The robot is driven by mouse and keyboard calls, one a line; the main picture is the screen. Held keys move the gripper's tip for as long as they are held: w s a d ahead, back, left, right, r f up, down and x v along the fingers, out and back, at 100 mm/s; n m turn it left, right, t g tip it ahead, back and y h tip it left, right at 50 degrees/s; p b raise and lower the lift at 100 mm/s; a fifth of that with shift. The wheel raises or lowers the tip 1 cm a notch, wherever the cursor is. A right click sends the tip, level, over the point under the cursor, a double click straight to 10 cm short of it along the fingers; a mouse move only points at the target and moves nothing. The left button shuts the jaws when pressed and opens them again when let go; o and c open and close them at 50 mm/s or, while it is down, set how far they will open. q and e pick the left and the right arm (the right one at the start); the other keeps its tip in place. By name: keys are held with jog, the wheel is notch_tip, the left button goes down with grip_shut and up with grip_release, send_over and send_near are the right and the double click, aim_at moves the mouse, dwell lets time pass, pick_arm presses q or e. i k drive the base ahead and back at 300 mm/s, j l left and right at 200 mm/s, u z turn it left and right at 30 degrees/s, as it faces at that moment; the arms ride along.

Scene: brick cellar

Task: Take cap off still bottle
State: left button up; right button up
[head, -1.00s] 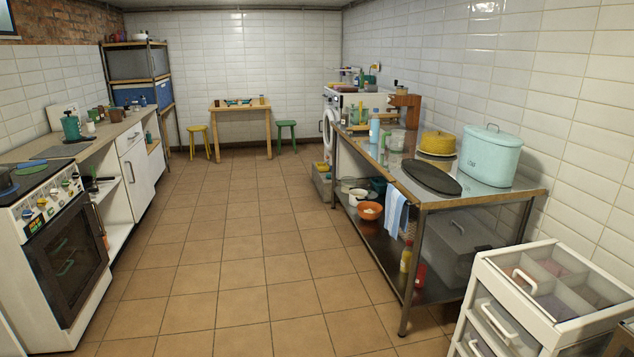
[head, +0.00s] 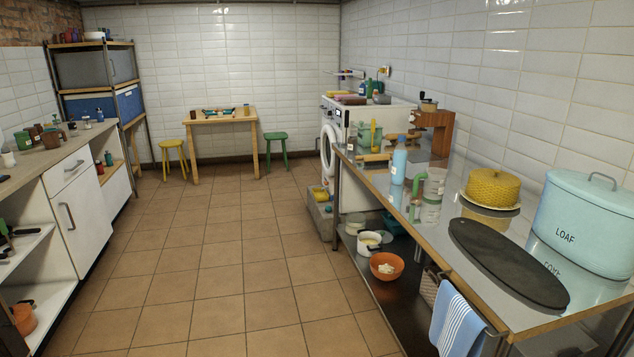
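A pale blue bottle (head: 398,162) stands upright on the steel table on the right, near its left edge. Whether this is the still bottle cannot be read at this distance. Neither of my grippers shows in the head view.
The steel table (head: 437,222) also bears a green-handled clear container (head: 433,183), a yellow domed dish (head: 493,187), a dark oval board (head: 508,262) and a LOAF bin (head: 583,222). A striped towel (head: 458,322) hangs at its front. The tiled floor (head: 225,260) is open.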

aim_at(399, 157)
jog(key=i+z, duration=0.1)
jog(key=i, duration=0.75)
jog(key=i+j+z, duration=0.15)
jog(key=i, duration=0.7)
jog(key=j, duration=0.1)
